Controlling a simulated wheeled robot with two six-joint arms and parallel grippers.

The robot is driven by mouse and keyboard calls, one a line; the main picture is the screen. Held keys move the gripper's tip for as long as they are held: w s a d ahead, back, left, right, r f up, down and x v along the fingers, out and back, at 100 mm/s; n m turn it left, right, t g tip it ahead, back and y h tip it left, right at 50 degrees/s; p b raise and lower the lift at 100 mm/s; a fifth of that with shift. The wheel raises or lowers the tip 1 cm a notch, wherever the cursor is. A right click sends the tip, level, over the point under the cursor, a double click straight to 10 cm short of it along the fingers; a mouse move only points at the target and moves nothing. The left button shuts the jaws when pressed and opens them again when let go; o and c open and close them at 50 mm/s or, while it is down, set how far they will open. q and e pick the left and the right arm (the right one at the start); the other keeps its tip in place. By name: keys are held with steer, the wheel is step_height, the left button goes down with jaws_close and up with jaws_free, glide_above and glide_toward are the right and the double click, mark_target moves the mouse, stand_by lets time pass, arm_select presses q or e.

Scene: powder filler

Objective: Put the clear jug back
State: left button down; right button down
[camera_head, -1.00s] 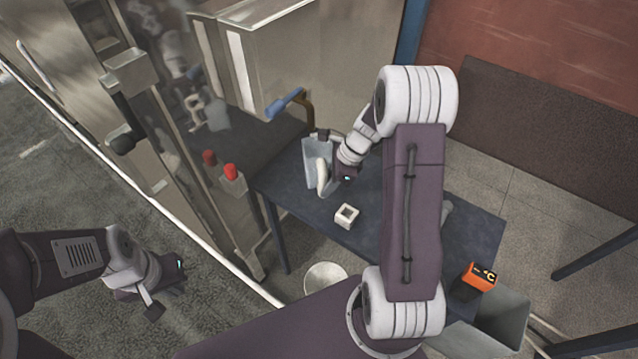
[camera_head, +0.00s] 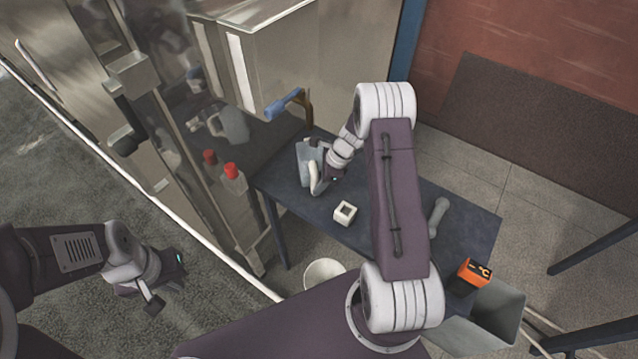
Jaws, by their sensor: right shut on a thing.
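The clear jug (camera_head: 305,166) is a translucent, bluish-grey vessel with a pale handle. It stands near the far left end of the dark table (camera_head: 290,195). My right gripper (camera_head: 318,168) is at the jug's handle side and is shut on the jug; its fingers are small and partly hidden by the wrist. I cannot tell whether the jug's base touches the table. My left gripper (camera_head: 155,292) is away to the left, above the grey floor, with nothing visible in it; its fingers are too unclear to judge the opening.
A white square block (camera_head: 344,213) and a grey cylindrical item (camera_head: 438,215) are on the table. An orange device (camera_head: 474,272) is at its near right end by a grey bin (camera_head: 497,310). A white bucket (camera_head: 323,273) is below. The steel machine (camera_head: 270,70) borders the left.

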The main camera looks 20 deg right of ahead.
steer(key=shift+f, duration=0.1)
steer(key=c, duration=1.2)
jaws_free()
steer(key=shift+s, duration=0.1)
steer(key=shift+o, duration=0.2)
